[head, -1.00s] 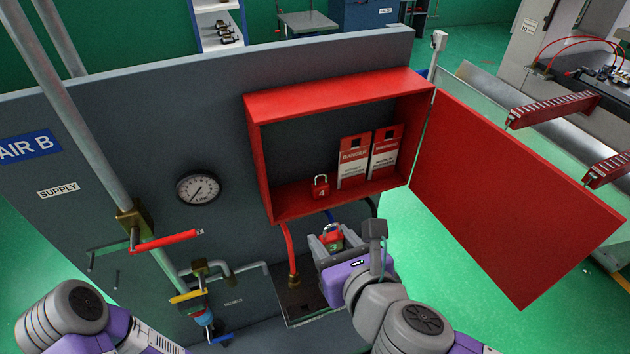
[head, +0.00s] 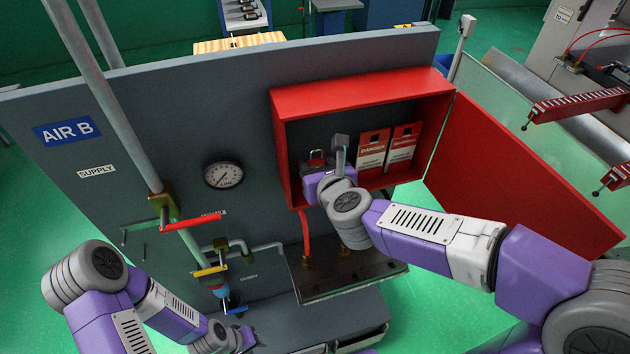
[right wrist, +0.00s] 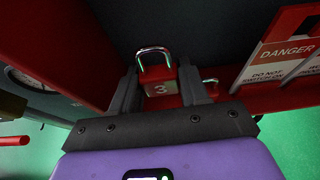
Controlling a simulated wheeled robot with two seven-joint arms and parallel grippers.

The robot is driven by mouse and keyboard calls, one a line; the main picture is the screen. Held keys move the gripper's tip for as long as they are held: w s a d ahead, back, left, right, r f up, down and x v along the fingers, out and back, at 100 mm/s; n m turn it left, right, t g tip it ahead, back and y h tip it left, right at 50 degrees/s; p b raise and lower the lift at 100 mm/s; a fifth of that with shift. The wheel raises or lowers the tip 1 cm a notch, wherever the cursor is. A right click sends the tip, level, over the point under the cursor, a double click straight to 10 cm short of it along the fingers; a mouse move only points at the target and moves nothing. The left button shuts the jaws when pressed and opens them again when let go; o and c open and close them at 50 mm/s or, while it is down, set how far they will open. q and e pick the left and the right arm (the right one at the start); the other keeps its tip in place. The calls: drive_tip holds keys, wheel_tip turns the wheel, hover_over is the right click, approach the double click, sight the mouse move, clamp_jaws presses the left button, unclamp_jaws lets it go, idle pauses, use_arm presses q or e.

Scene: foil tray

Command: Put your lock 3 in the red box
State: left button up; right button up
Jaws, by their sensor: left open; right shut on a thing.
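The red box (head: 360,97) is mounted on the grey panel with its front open. My right gripper (head: 318,163) is at the lower left part of its opening. It is shut on lock 3 (right wrist: 161,75), a red padlock marked "3" with its metal shackle upward between the fingers in the right wrist view. The lock's body is mostly hidden in the head view, and I cannot tell how far inside the box it is. My left gripper (head: 244,338) is open, low at the left, away from the box and partly hard to make out.
Red and white danger tags (head: 372,150) stand in the box, right of my right gripper. The box door (head: 510,180) hangs open to the right. A gauge (head: 223,175), pipes and a red-handled valve (head: 190,222) are on the panel's left. A metal shackle (right wrist: 209,81) shows beside the right finger.

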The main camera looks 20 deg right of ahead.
drive_tip(key=shift+w+f+b, duration=0.3)
drive_tip(key=shift+f, duration=0.25)
drive_tip(key=shift+w+f+b, duration=0.25)
drive_tip(key=shift+w+f, duration=0.05)
drive_tip(key=shift+f, duration=0.25)
drive_tip(key=shift+s+f, duration=0.1)
drive_tip(key=shift+f, duration=0.4)
wheel_tip(320, 180, down, 4)
drive_tip(key=shift+r+b, duration=0.25)
drive_tip(key=shift+b, duration=0.4)
drive_tip(key=shift+w+f, duration=0.1)
drive_tip(key=shift+w, duration=0.15)
